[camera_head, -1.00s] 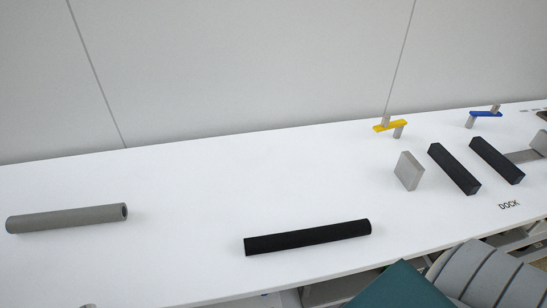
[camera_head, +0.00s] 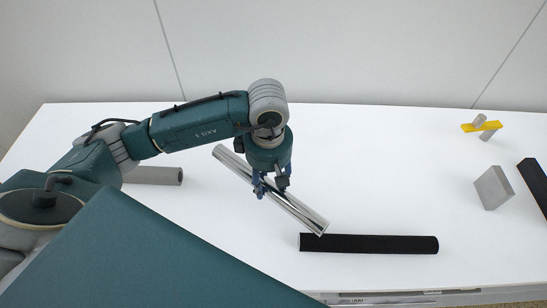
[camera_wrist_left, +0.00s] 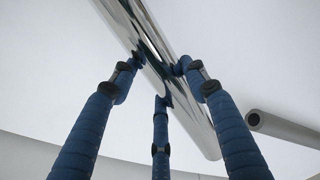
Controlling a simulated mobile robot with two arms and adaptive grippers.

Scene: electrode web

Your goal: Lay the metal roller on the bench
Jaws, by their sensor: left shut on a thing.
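The shiny metal roller (camera_head: 301,212) is in the head view's middle, lying slantwise from upper left to lower right. My left gripper (camera_head: 271,187) is shut on it near its middle. In the left wrist view, blue fingers (camera_wrist_left: 158,80) close around the metal roller (camera_wrist_left: 195,120). The white bench (camera_head: 225,235) lies beneath. I cannot tell for sure whether the roller touches the bench. Its lower right end appears just behind the left end of a black roller. My right gripper is not in view.
The black roller (camera_head: 370,244) lies near the bench's front edge. A grey tube (camera_head: 155,175) lies at left, partly hidden by my arm; it also shows in the wrist view (camera_wrist_left: 285,130). A grey block (camera_head: 493,188) and a yellow piece (camera_head: 481,127) stand at right.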

